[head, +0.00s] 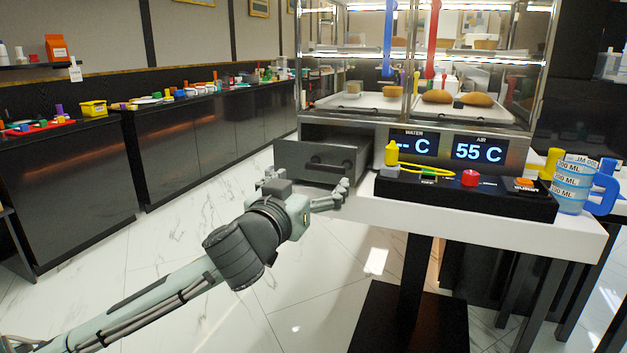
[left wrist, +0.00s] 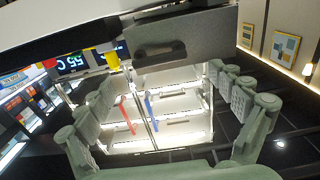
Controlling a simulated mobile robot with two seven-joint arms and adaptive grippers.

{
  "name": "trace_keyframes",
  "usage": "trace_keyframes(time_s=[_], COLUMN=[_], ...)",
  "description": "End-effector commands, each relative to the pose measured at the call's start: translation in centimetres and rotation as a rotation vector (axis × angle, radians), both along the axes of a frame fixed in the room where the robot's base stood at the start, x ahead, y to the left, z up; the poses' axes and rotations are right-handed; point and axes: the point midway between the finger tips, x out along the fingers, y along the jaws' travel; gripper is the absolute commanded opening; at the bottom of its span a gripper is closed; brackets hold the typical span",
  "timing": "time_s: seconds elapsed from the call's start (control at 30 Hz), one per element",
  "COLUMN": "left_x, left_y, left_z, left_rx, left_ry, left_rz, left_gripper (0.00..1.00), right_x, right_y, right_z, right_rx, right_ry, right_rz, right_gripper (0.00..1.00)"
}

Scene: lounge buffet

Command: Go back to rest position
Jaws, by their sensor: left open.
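My left arm comes in from the lower left of the head view. Its gripper (head: 308,190) is open and empty, in front of a dark grey drawer (head: 290,160) that stands pulled out under the glass warming cabinet (head: 545,60). In the left wrist view the spread fingers of the left gripper (left wrist: 162,88) have nothing between them. The drawer front (left wrist: 205,35) with its dark handle shows there just beyond the fingers. I cannot tell whether a finger touches the drawer. My right gripper is in neither view.
The white counter (head: 450,215) bears a black control panel (head: 460,200) with a yellow valve and red knob. A blue measuring jug (head: 572,188) stands at its right end. Dark buffet counters (head: 200,140) line the left wall. The marble floor (head: 180,245) between is clear.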

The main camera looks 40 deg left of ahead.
Motion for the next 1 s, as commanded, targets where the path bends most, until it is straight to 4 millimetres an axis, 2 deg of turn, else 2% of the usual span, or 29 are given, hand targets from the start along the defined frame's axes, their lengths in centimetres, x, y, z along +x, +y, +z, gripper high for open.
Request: trace_keyframes(time_s=[0.27, 0.37, 0.47, 0.57, 0.6, 0.67, 0.7, 0.77, 0.8, 0.9, 1.0], left_x=[0.0, 0.1, 0.1, -0.7, -1.4, -2.7, -3.8, -5.7, -7.2, -11.2, -15.4], left_y=[0.0, 0.4, 1.1, 1.8, 1.9, 1.8, 1.5, 0.9, 0.4, -1.4, -3.6], left_z=[-0.1, -1.8, -6.3, -13.2, -16.3, -20.8, -23.7, -27.9, -30.6, -36.8, -41.7], left_rx=[-0.001, -0.001, 0.004, 0.019, 0.026, 0.037, 0.042, 0.050, 0.054, 0.060, 0.060], left_ry=[0.003, 0.043, 0.151, 0.320, 0.398, 0.511, 0.586, 0.696, 0.770, 0.946, 1.096], left_rz=[0.001, 0.013, 0.042, 0.070, 0.077, 0.078, 0.074, 0.061, 0.048, 0.000, -0.060], left_gripper=[0.93, 0.93, 0.93, 0.93, 0.93, 0.93, 0.93, 0.93, 0.93, 0.93, 0.93], right_x=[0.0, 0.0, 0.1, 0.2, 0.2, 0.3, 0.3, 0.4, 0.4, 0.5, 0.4], right_y=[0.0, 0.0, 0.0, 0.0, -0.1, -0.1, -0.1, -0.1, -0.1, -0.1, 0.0], right_z=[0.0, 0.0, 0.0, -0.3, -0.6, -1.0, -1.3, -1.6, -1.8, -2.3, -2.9], right_rx=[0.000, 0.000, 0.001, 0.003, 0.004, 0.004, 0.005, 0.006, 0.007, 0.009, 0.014], right_ry=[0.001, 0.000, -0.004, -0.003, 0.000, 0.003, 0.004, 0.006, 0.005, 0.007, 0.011], right_rz=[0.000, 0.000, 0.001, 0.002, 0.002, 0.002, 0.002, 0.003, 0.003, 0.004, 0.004], right_gripper=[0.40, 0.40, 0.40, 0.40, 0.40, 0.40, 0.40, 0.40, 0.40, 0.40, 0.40])
